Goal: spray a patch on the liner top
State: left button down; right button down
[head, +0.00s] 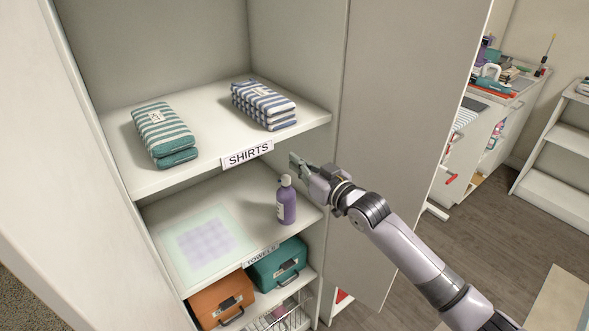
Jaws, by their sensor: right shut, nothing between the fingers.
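A purple bottle with a pale cap (285,201) stands upright on the middle shelf of the open cabinet, near its right side. To its left on the same shelf lies a pale greenish liner (184,274) with a lavender patch (205,243) in its middle. My right gripper (295,162) is shut and empty. It appears just above and to the right of the bottle's top, below the shirts shelf; I cannot tell its exact distance from the bottle. My left gripper is not in view.
The shirts shelf (188,174) above holds green-striped (164,130) and blue-striped (264,105) folded stacks. Below are an orange case (222,300) and a teal case (277,263). The cabinet door (405,110) stands open behind my right arm. A cluttered counter is at the right.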

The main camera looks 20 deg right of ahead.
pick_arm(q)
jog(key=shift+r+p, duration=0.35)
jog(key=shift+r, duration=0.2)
pick_arm(e)
jog(key=f, duration=0.1)
jog(key=w+f, duration=0.1)
jog(key=f, duration=0.2)
jog(key=shift+w+a, duration=0.15)
jog(key=shift+a, duration=0.2)
